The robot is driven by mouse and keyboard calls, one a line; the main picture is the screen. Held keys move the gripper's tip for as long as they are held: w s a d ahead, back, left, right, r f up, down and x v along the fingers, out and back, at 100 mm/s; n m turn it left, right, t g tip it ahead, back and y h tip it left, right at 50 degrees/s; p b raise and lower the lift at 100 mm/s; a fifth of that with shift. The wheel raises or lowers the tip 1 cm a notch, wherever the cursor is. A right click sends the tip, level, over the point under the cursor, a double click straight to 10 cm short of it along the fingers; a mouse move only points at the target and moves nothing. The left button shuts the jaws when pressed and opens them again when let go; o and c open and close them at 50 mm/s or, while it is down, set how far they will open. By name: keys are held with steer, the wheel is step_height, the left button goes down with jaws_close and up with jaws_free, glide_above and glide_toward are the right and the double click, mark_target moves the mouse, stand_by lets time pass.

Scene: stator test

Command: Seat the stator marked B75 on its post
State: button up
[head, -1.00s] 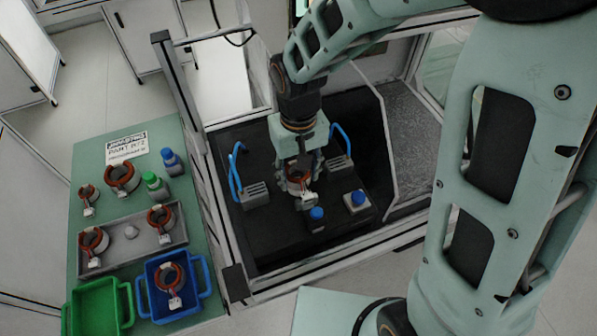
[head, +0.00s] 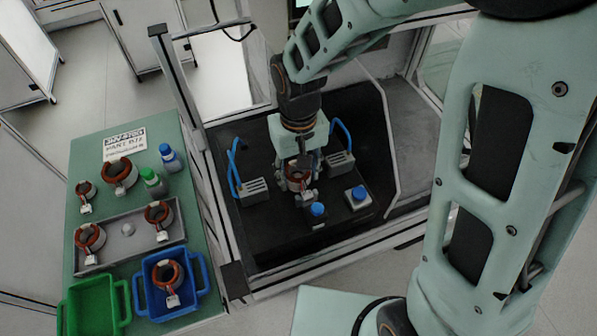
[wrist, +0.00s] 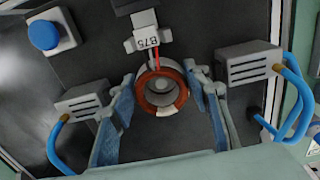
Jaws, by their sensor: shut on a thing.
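The stator marked B75 (wrist: 173,78) is a copper-red ring with a white tag (wrist: 146,38) in the wrist view. It also shows between my fingers in the head view (head: 297,182), over the black bench. My gripper (wrist: 165,92) is shut on it, one finger at each side. A round grey form (wrist: 160,89) shows inside the ring. I cannot tell whether it is the post, nor how low the ring sits.
Two grey blocks with blue hoses (head: 253,190) (head: 340,163) flank the gripper. Blue-button boxes (head: 318,211) (head: 358,197) stand in front. The green table (head: 90,235) at left holds more stators, a grey tray (head: 125,258), a blue bin (head: 205,280) and a green bin (head: 70,312).

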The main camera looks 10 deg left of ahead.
steer(key=shift+f, duration=0.2)
steer(key=o, duration=1.5)
steer(key=shift+o, duration=0.2)
step_height(320, 180, up, 12)
